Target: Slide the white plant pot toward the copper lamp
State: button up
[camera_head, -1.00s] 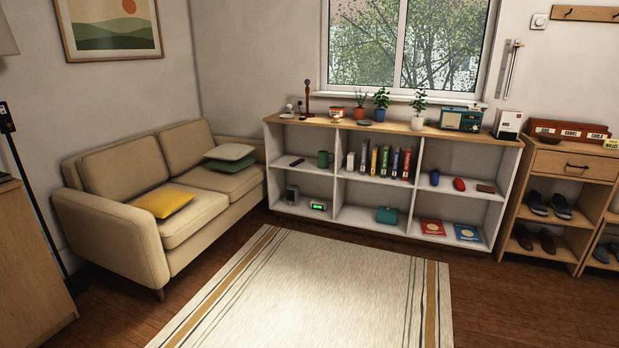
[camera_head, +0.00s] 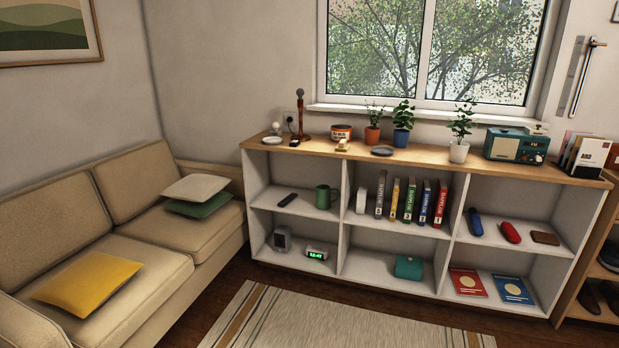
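The white plant pot (camera_head: 458,152) holds a leafy green plant and stands upright on the wooden top of the low shelf unit, right of the middle. The copper lamp (camera_head: 300,115), a thin dark reddish-brown stand, is on the same top near its left end, by the wall socket. A terracotta pot (camera_head: 372,134) and a blue pot (camera_head: 401,137), each with a plant, stand between them. My gripper is not in view.
A dark flat dish (camera_head: 382,151) and a red-labelled tin (camera_head: 341,132) also lie between pot and lamp. A teal radio (camera_head: 515,146) stands right of the white pot. The sofa (camera_head: 130,232) is left; the rug (camera_head: 300,318) lies before the shelf.

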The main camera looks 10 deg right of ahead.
aim_at(459, 150)
jog(key=i+z, duration=0.1)
jog(key=i, duration=0.5)
jog(key=i+j+z, duration=0.1)
jog(key=i, duration=0.45)
jog(key=i+j+z, duration=0.1)
jog(key=i, duration=0.5)
jog(key=i+j+z, duration=0.2)
jog(key=i+z, duration=0.2)
jog(key=i+j+z, duration=0.8)
